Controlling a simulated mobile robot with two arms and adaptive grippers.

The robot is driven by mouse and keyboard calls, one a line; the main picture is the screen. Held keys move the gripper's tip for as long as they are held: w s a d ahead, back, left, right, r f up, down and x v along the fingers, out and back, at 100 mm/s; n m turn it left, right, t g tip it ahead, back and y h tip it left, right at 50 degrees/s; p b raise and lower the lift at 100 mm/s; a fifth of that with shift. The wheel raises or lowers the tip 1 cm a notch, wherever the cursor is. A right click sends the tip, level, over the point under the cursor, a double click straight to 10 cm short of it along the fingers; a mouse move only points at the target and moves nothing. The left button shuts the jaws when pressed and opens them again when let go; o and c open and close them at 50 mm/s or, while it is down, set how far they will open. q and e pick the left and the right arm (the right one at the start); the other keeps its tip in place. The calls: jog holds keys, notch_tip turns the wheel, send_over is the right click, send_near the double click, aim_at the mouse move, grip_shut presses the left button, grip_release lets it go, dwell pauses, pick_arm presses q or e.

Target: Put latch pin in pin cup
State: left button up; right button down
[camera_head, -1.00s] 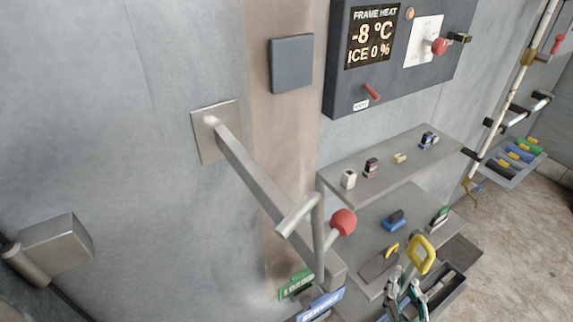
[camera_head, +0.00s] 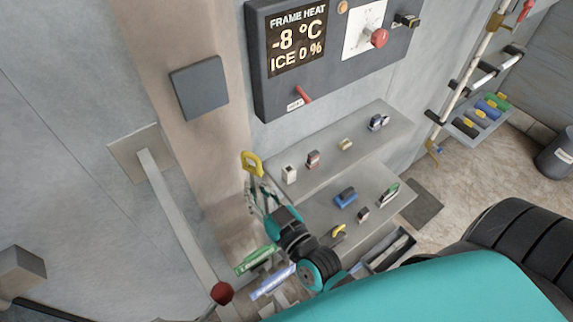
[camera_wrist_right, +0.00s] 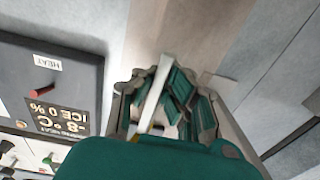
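The latch pin appears to be the piece with a yellow loop handle (camera_head: 252,163) in the head view. My right gripper (camera_head: 258,197) is around it, with the yellow loop showing beyond the fingertips, left of the upper shelf. In the right wrist view the fingers (camera_wrist_right: 172,90) close in from both sides. A pale bar (camera_wrist_right: 152,98) and a bit of yellow (camera_wrist_right: 170,130) show between them. Where the pin touches the fingers is partly hidden. I cannot make out the pin cup for certain. My left gripper is not in view.
The upper shelf (camera_head: 330,165) and lower shelf hold several small coloured items. A metal door bar (camera_head: 180,215) with a red knob (camera_head: 222,292) is at left. Green (camera_head: 257,259) and blue (camera_head: 272,281) label plates lie below my gripper. The control box (camera_head: 262,85) hangs above.

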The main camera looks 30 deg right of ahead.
jog(key=w+d+b, duration=0.1)
jog(key=w+d, duration=0.1)
jog(key=d, duration=0.1)
jog(key=w+d+f+b, duration=0.1)
jog(key=w+d+b, duration=0.1)
jog(key=d, duration=0.2)
jog(key=w+d+b, duration=0.2)
jog(key=w+d, duration=0.1)
jog(key=d, duration=0.1)
jog(key=shift+d+f, duration=0.25)
jog(key=shift+f, duration=0.15)
jog(key=f+b, duration=0.1)
jog(key=b, duration=0.1)
jog(key=f+b, duration=0.2)
jog(key=shift+w+d+f, duration=0.2)
jog(key=shift+d+f, duration=0.05)
jog(key=shift+d, duration=0.15)
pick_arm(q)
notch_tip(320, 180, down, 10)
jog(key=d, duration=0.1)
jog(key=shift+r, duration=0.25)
pick_arm(e)
jog(key=shift+r, duration=0.15)
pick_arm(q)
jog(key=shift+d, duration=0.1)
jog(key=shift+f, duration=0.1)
pick_arm(e)
jog(key=c, duration=2)
grip_release()
jog(key=o, duration=0.5)
